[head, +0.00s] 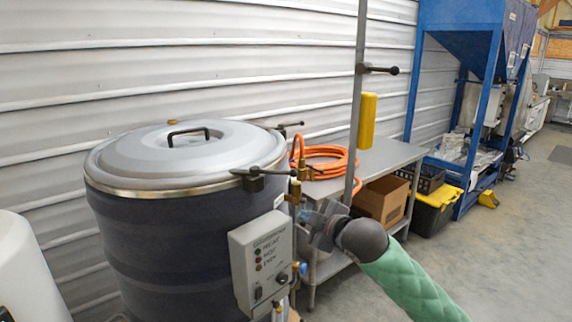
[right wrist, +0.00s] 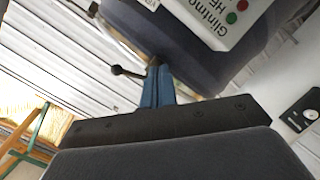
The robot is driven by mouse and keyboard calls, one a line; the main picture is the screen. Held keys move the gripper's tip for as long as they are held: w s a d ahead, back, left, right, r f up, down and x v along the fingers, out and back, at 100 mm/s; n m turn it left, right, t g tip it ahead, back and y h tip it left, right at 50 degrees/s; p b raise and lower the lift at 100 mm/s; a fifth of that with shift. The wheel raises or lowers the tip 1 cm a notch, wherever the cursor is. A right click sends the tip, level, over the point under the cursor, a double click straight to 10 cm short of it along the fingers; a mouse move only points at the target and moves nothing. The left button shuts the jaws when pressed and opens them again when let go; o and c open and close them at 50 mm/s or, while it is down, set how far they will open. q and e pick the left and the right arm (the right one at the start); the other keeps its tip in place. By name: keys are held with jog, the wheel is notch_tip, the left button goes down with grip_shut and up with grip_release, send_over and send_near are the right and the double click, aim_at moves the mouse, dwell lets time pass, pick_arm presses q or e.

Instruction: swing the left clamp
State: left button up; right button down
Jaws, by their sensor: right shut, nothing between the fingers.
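A large dark drum (head: 165,245) with a domed grey lid (head: 190,155) stands at left centre in the head view. One clamp (head: 255,178) with a dark lever sits at the rim's front right, its lever lying toward the left. Another clamp (head: 288,126) sits at the back right rim. I cannot tell which is the left clamp. My right gripper (head: 312,224) is shut and empty, right of the drum beside the control box. In the right wrist view its blue fingers (right wrist: 158,85) are together near a ball-ended dark lever (right wrist: 128,71); contact is unclear. My left gripper is out of view.
A grey control box (head: 262,262) hangs on the drum's front right. A metal table (head: 385,155) holds a coiled orange hose (head: 325,160) behind my gripper. An upright pole (head: 357,100) carries a yellow piece. Open floor (head: 500,255) lies at the right.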

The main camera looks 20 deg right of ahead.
notch_tip(320, 180, up, 9)
jog(key=s+n+y, duration=0.1)
jog(key=n+y, duration=0.1)
jog(key=n, duration=0.4)
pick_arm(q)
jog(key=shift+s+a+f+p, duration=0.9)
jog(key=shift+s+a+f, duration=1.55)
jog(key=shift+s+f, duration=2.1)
pick_arm(e)
jog(key=n+p, duration=0.1)
jog(key=p, duration=0.4)
send_near(277, 173)
jog(key=w+a, duration=0.2)
jog(key=a, duration=0.2)
jog(key=w+d, duration=0.1)
jog(key=w+p, duration=0.1)
jog(key=shift+w+d+f+t, duration=0.3)
jog(key=shift+d+f, duration=0.1)
jog(key=shift+w+d+f+p, duration=0.1)
jog(key=shift+w+f+p, duration=0.1)
jog(key=shift+w+p, duration=0.2)
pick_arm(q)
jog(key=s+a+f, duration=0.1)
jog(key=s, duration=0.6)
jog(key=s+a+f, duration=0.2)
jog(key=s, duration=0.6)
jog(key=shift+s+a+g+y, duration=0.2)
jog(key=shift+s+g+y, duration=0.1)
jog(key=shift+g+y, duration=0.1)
